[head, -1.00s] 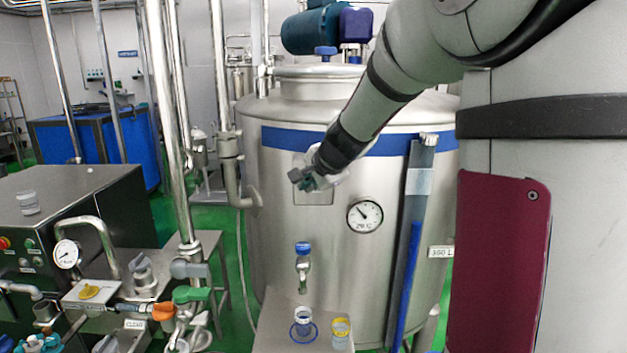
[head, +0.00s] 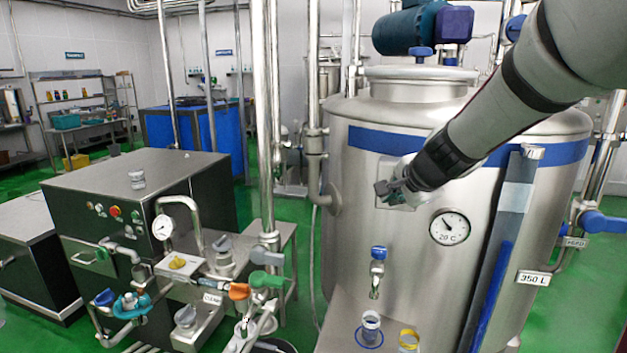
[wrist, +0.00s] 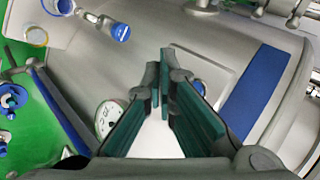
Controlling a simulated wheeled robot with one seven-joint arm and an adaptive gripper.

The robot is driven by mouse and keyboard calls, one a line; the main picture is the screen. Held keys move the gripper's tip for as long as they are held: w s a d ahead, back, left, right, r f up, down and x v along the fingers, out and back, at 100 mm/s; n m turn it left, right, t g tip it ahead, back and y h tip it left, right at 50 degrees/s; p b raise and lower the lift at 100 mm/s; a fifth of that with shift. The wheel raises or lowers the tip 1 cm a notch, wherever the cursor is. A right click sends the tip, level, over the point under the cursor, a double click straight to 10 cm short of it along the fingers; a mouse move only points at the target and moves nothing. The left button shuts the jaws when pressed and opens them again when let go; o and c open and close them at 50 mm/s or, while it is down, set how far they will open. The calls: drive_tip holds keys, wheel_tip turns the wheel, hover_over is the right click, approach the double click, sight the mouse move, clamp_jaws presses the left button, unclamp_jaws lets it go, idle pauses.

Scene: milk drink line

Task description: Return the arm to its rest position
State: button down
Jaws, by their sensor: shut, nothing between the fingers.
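My gripper (head: 389,191) is in front of the large steel tank (head: 360,240) in the head view, at the end of my arm reaching in from the upper right. It is above the blue-handled tap and left of the dial gauge (head: 449,227). In the wrist view its green-padded fingers (wrist: 164,75) are close together with nothing held between them. Whether it touches the tank cannot be told.
Below the tank's blue-handled tap (head: 377,270) are a blue-ringed cup (head: 371,328) and a yellow-rimmed cup (head: 409,341) on a steel shelf. Pipes, valves and a dark steel cabinet (head: 200,190) stand to the left. A level tube (head: 497,250) runs down the tank's right side.

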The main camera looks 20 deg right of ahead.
drive_tip(key=s+a+r+n+g+y, duration=0.1)
drive_tip(key=s+a+n, duration=0.4)
drive_tip(key=a, duration=0.2)
drive_tip(key=s+a+r+n+y, duration=0.2)
drive_tip(key=s+a+n, duration=0.35)
drive_tip(key=a, duration=0.25)
drive_tip(key=s+a+f+n+g, duration=0.1)
drive_tip(key=s+n, duration=0.2)
drive_tip(key=s, duration=0.5)
drive_tip(key=s+a+f+n+g+h, duration=0.1)
drive_tip(key=s+n, duration=0.3)
drive_tip(key=s, duration=0.4)
drive_tip(key=shift+a+f+g, duration=0.3)
drive_tip(key=shift+f+g, duration=0.2)
drive_tip(key=shift+f, duration=0.1)
